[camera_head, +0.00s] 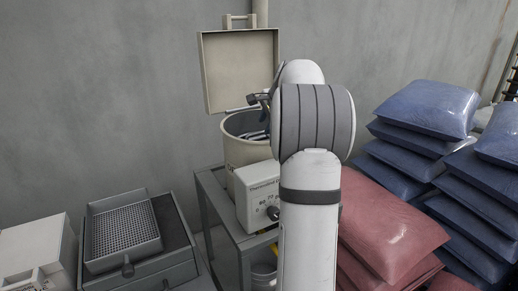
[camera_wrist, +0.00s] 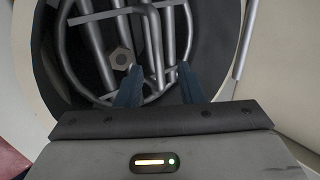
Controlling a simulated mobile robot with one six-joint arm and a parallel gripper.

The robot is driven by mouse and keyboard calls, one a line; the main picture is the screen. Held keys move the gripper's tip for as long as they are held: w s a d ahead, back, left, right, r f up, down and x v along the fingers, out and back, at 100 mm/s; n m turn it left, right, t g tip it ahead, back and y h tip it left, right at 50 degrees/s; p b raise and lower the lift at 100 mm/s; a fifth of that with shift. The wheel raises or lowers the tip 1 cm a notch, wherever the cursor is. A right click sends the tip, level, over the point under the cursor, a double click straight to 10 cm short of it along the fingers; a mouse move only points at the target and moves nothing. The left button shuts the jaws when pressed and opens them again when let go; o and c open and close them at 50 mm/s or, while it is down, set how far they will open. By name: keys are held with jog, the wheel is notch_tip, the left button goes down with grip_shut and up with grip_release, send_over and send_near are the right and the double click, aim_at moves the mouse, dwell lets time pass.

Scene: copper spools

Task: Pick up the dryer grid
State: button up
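The dryer grid (camera_wrist: 182,38), a round rack of grey metal bars with a raised bar near its middle, lies inside the open round pot in the wrist view. A small part of the grid (camera_head: 254,134) shows over the pot's rim in the head view. My gripper (camera_wrist: 160,69) is open, pointing down into the pot. Bars of the grid show between and beyond its two fingertips; I cannot tell whether they touch. In the head view my arm hides most of the gripper and the pot's right side.
The beige pot (camera_head: 245,157) has its square lid (camera_head: 239,72) raised behind it. A white control box (camera_head: 257,200) stands in front, on a grey metal stand (camera_head: 222,219). A mesh tray (camera_head: 124,232) sits left. Blue sacks (camera_head: 428,107) and red sacks (camera_head: 385,225) are stacked right.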

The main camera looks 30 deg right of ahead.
aim_at(262, 132)
jog(key=p+x, duration=0.1)
jog(key=x, duration=0.5)
jog(key=shift+d+f, duration=0.1)
jog(key=shift+s, duration=0.1)
jog(key=shift+c, duration=0.3)
grip_shut()
dwell(0.8)
